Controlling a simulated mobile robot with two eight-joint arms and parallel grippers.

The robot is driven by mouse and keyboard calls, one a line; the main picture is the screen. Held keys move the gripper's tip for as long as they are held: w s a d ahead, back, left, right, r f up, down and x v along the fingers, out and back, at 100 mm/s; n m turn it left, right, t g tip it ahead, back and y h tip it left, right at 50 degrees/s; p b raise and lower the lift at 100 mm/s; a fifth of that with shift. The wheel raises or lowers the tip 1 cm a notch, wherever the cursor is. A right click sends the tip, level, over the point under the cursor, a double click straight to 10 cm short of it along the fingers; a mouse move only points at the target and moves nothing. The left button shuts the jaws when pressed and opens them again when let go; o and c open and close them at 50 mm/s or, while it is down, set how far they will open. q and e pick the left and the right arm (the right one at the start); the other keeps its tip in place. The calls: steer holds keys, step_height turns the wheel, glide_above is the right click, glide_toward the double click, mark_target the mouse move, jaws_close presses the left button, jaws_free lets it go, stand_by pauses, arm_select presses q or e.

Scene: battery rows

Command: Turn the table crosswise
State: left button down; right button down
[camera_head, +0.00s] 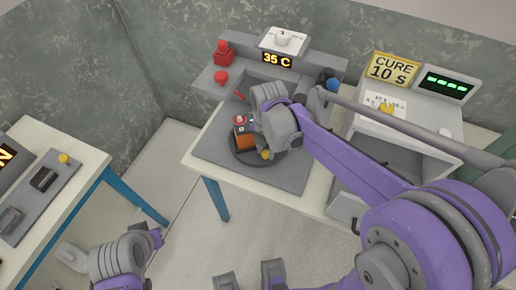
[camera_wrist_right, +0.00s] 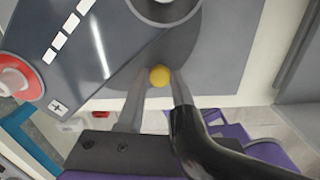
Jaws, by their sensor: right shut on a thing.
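The round dark turntable (camera_head: 238,158) sits on a grey base plate on the bench in the head view. An orange-brown block with a red-topped part (camera_head: 244,137) stands on it. A yellow knob (camera_head: 265,154) is at its near right edge. In the wrist view the yellow knob (camera_wrist_right: 160,76) sits between the fingertips of my right gripper (camera_wrist_right: 161,82), which is shut on it. The turntable surface (camera_wrist_right: 190,45) shows beyond it. In the head view my right wrist hides part of the turntable. My left gripper (camera_head: 154,239) is low at the left, away from the bench; its jaws are unclear.
A panel reading 35 C (camera_head: 277,60) and a red button (camera_head: 221,77) are behind the turntable. A CURE 10 s sign (camera_head: 393,70) tops a grey unit at the right. Another bench (camera_head: 85,161) with blue legs is at the left. Open floor lies between the benches.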

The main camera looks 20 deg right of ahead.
steer(key=c, duration=0.6)
jaws_free()
step_height(320, 180, up, 11)
steer(key=shift+f+p, duration=0.1)
steer(key=shift+p, duration=0.4)
